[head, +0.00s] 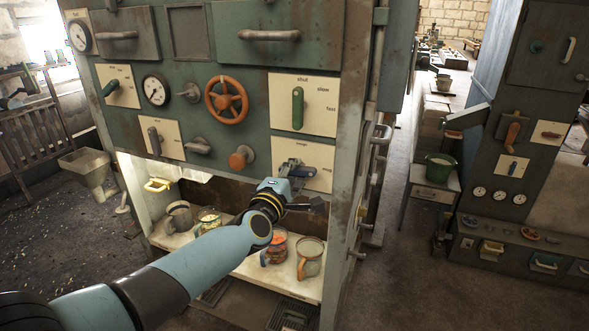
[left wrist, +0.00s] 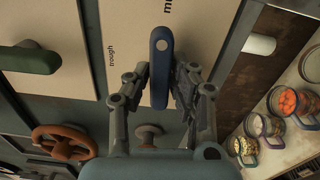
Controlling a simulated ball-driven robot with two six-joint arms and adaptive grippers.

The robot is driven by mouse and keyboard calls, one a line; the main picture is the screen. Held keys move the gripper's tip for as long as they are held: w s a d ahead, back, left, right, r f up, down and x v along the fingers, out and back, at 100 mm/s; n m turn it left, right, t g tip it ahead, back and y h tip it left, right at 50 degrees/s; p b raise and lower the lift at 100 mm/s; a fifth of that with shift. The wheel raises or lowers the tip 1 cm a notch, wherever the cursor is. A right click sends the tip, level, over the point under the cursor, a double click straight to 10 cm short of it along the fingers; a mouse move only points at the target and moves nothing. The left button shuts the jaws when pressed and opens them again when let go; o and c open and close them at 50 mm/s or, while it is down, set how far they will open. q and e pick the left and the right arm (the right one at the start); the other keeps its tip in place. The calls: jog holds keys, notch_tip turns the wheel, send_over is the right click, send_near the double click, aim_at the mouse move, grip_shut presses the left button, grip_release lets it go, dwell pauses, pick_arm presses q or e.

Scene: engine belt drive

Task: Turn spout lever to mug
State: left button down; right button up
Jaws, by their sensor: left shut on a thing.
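The blue spout lever (left wrist: 161,62) stands out from a cream plate with the words "trough" and "mug". Its rounded upper end is near the word "mug" in the left wrist view. My left gripper (left wrist: 161,84) has its two fingers on either side of the lever and is shut on it. In the head view, my left gripper (head: 291,171) is at the lower right plate (head: 318,158) and hides part of the lever. Several mugs and jars stand on the shelf below, among them a mug with an orange handle (head: 310,252). My right gripper is not in view.
The panel also has an orange handwheel (head: 227,100), a green lever (head: 298,108) and an orange knob (head: 241,157) near the gripper. The shelf (head: 238,268) lies under my forearm. A white knob (left wrist: 259,44) sticks out beside the plate. Open floor lies right of the machine.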

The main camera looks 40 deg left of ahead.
pick_arm(q)
jog(key=shift+m, duration=0.6)
jog(key=shift+f, duration=0.1)
jog(key=c, duration=1.2)
grip_release()
jog(key=v, duration=1.2)
